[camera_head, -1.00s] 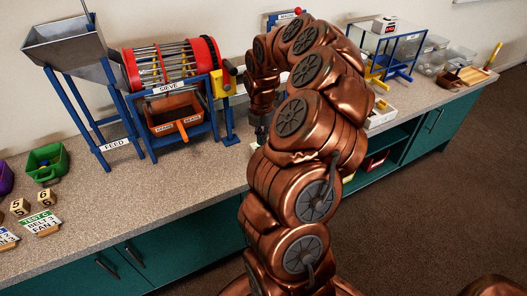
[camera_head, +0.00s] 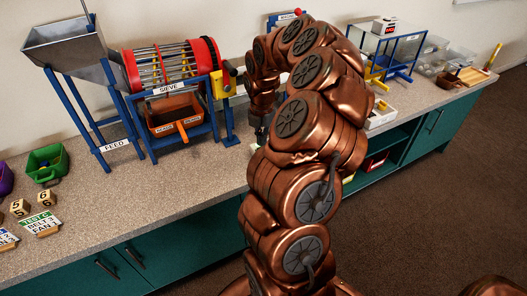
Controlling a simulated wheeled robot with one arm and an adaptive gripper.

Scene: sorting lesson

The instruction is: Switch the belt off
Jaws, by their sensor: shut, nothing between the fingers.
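My gripper (camera_head: 261,131) points down over the bench, right of the sieve stand, and looks shut and empty. Its fingertips are small and dark and partly covered by my arm. A small pale piece (camera_head: 254,147) shows just under it, too small to identify. The belt and its switch cannot be made out; my arm covers the middle of the bench. A blue frame with a red knob (camera_head: 298,11) shows behind the arm. A test card (camera_head: 40,222) at the left reads "BELT 3" and "FAN 1".
The sieve (camera_head: 170,62) with a yellow crank block (camera_head: 222,84) stands left of my gripper. The feed hopper (camera_head: 65,42) is farther left. A blue stand (camera_head: 400,48) and clear bins (camera_head: 432,62) are at the right.

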